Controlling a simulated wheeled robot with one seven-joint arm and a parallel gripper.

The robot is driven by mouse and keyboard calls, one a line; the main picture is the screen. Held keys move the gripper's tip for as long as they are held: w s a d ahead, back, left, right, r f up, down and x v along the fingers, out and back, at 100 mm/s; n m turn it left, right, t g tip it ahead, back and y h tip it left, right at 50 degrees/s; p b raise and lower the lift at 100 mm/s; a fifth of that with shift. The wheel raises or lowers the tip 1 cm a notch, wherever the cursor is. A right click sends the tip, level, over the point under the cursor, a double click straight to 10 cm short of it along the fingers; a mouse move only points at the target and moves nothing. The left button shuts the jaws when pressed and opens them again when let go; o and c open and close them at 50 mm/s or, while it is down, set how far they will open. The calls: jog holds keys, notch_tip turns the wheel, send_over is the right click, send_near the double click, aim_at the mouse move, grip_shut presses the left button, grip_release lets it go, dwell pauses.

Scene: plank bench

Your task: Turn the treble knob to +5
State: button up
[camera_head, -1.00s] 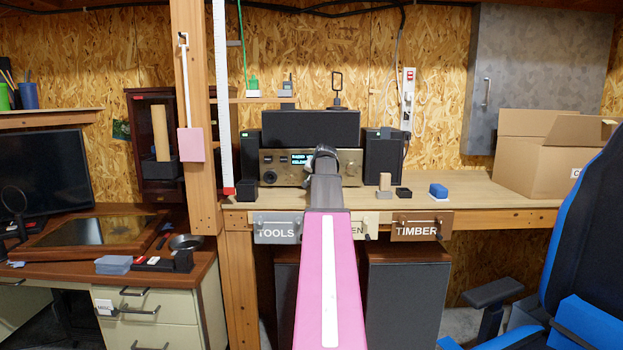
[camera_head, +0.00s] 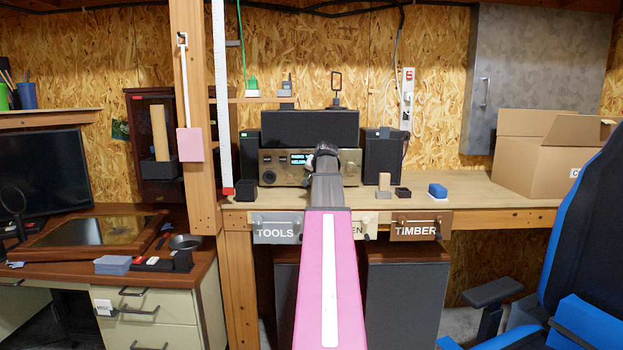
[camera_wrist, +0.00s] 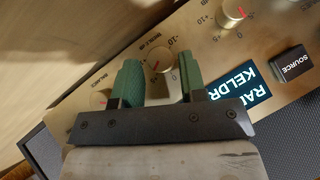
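The amplifier (camera_head: 273,168) stands on the bench with its gold front panel facing me. My arm hides much of its right part in the head view. In the wrist view the panel is tilted, and a small gold knob (camera_wrist: 161,63), whose label seems to read treble, sits between the tips of my gripper (camera_wrist: 160,82). The knob carries a red mark, but the value it points at cannot be read surely. My two green fingers stand apart on either side of the knob, with what looks like a narrow gap. Whether they touch it is unclear.
Another gold knob (camera_wrist: 234,14) and the black source button (camera_wrist: 293,63) are on the panel near my right finger. A third knob (camera_wrist: 100,97) is partly behind my left finger. Dark speakers (camera_head: 383,155) flank the amplifier.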

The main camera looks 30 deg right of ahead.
jog(key=v, duration=0.9)
jog(key=shift+s+r, duration=0.2)
jog(key=shift+r, duration=0.05)
